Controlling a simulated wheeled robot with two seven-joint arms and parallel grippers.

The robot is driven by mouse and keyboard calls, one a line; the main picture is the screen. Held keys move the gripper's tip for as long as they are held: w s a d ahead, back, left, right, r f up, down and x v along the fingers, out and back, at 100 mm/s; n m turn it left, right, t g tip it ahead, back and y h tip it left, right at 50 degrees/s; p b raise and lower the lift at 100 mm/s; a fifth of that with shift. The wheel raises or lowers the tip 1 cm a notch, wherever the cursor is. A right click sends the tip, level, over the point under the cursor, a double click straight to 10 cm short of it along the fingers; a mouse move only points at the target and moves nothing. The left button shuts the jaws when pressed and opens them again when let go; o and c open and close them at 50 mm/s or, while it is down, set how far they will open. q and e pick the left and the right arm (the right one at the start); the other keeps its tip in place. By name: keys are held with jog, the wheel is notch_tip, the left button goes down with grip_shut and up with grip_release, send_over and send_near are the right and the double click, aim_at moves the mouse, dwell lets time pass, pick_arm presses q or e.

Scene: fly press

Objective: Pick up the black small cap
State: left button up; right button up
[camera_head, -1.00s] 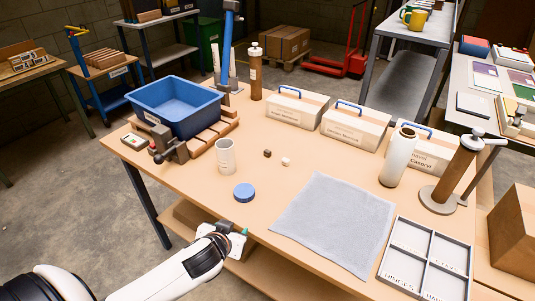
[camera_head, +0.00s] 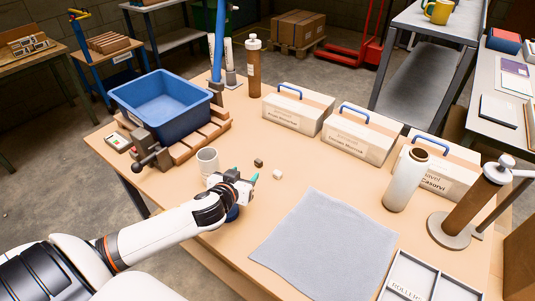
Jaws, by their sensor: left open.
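The small dark cap (camera_head: 258,162) stands on the wooden workbench (camera_head: 300,155), near its middle. It looks black-brown at this size. A small white cap (camera_head: 278,174) sits just to its right and nearer to me. Nothing shows between the fingers. My right gripper is not in view.
A white cup (camera_head: 207,162) stands close behind my left gripper. A blue bin (camera_head: 165,105), toolboxes (camera_head: 358,137), a white bottle (camera_head: 405,180) and a grey cloth (camera_head: 325,245) surround the clear middle.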

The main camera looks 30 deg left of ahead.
pick_arm(q)
jog(key=p, duration=0.1)
send_near(258, 161)
jog(key=x, duration=0.3)
jog(key=shift+w+r, duration=0.1)
jog(key=shift+w, duration=0.2)
jog(key=shift+w+a+f, duration=0.2)
jog(key=shift+w+f, duration=0.05)
jog(key=shift+w, duration=0.35)
jog(key=x, duration=0.2)
jog(key=p+x, duration=0.1)
jog(key=x, duration=0.1)
jog(key=shift+f, duration=0.3)
jog(key=shift+s, duration=0.1)
jog(key=shift+c, duration=1.1)
jog(key=c, duration=0.8)
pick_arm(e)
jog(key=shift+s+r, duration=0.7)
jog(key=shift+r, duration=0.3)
